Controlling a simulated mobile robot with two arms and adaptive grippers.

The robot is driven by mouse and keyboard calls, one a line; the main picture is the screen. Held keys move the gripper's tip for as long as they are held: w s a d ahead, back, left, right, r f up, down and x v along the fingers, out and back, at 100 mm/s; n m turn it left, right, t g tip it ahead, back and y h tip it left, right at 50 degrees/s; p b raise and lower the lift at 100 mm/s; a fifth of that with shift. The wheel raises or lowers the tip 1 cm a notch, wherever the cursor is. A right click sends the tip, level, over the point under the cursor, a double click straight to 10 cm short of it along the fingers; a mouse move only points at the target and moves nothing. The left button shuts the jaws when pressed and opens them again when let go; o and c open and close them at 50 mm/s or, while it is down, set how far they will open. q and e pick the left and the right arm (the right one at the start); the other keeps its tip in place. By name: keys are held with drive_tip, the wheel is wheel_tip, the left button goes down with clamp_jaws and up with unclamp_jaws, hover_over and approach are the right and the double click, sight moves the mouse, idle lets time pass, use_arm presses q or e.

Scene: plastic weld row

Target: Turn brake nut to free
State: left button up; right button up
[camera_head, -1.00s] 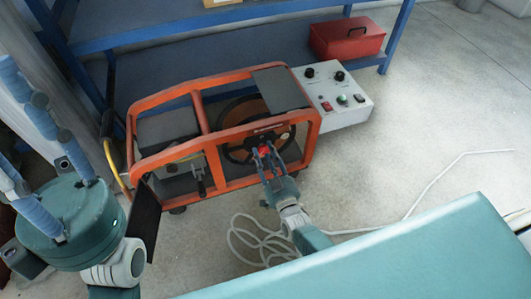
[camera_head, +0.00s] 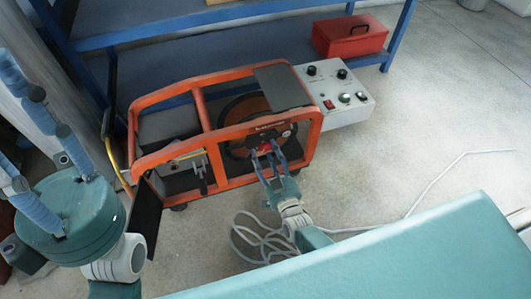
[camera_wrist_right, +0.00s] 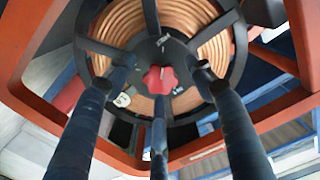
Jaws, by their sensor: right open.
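The red brake nut (camera_wrist_right: 160,80) sits at the centre of the black-spoked reel hub of the orange-framed machine; it also shows in the head view (camera_head: 263,147). White marks and lettering are on the hub around it. My right gripper (camera_wrist_right: 161,78) is open, its three blue fingers spread around the nut with gaps visible at its sides. In the head view my right gripper (camera_head: 265,155) reaches the reel from the front. My left gripper (camera_head: 32,125) is at the far left, away from the machine, with its blue fingers spread and nothing between them.
The orange frame (camera_head: 225,182) surrounds the reel closely. A grey control box (camera_head: 335,92) is at its right end. A blue shelf (camera_head: 180,35) with a red toolbox (camera_head: 350,36) stands behind. A loose pale cable (camera_head: 262,245) lies on the floor. Floor to the right is mostly clear.

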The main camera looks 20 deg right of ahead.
drive_tip(key=s, duration=0.7)
idle(0.4)
